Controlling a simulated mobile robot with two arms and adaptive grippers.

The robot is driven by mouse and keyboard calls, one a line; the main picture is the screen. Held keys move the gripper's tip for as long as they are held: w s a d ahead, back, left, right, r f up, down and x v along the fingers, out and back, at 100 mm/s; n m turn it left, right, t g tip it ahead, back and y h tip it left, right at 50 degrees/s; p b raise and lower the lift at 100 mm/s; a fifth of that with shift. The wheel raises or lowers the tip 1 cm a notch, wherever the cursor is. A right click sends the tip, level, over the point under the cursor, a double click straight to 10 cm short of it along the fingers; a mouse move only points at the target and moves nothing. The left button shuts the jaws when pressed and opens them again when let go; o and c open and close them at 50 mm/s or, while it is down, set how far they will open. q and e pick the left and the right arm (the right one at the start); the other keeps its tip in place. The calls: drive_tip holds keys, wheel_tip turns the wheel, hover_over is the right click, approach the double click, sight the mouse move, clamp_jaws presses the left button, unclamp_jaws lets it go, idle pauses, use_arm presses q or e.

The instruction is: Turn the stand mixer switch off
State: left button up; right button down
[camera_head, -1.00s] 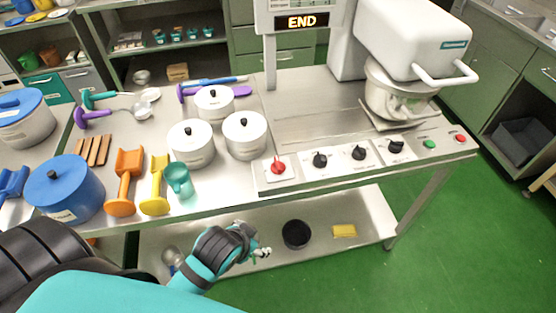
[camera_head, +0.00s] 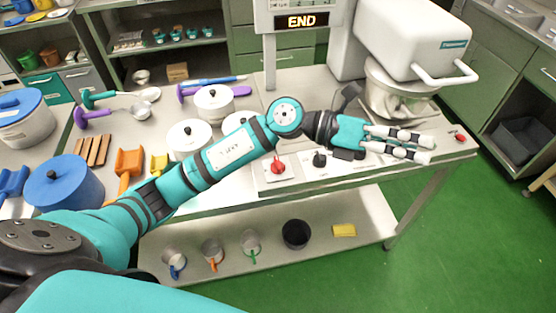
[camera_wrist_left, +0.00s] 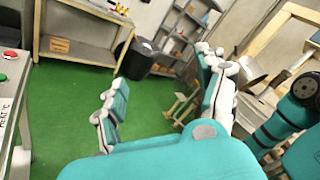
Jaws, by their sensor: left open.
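The white stand mixer (camera_head: 420,40) stands at the right end of the steel table, with its metal bowl (camera_head: 392,97) under the head. Along the table's front edge runs a control strip with a red knob (camera_head: 278,167), a black knob (camera_head: 319,158) and a red button (camera_head: 460,138). My left gripper (camera_head: 430,148) reaches over the strip from the left, its two fingers apart and empty, pointing right. It hides the other black knobs and the green button in the head view. In the left wrist view, a green button (camera_wrist_left: 3,77) and red button (camera_wrist_left: 10,54) show left of the open fingers.
A display reading END (camera_head: 301,22) stands behind the strip. Lidded white pots (camera_head: 214,103), a blue-lidded pot (camera_head: 65,190) and scoops fill the table's left. Mugs, a black bowl (camera_head: 296,234) and a yellow sponge (camera_head: 344,230) sit on the lower shelf.

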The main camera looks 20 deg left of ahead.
use_arm(q)
drive_tip(key=w+a+f+m+g+y, duration=0.2)
drive_tip(key=a+f+m+y, duration=0.25)
drive_tip(key=f+y, duration=0.25)
drive_tip(key=n+y, duration=0.2)
drive_tip(key=y, duration=0.9)
approach(278, 162)
drive_tip(key=shift+m, duration=0.25)
wheel_tip(278, 162, down, 8)
drive_tip(key=p, duration=0.4)
drive_tip(key=shift+s+f+p, duration=0.1)
drive_tip(key=shift+f+p, duration=0.1)
drive_tip(key=shift+p, duration=0.1)
drive_tip(key=shift+f, duration=0.65)
drive_tip(key=c, duration=1.2)
drive_tip(key=shift+o, duration=0.2)
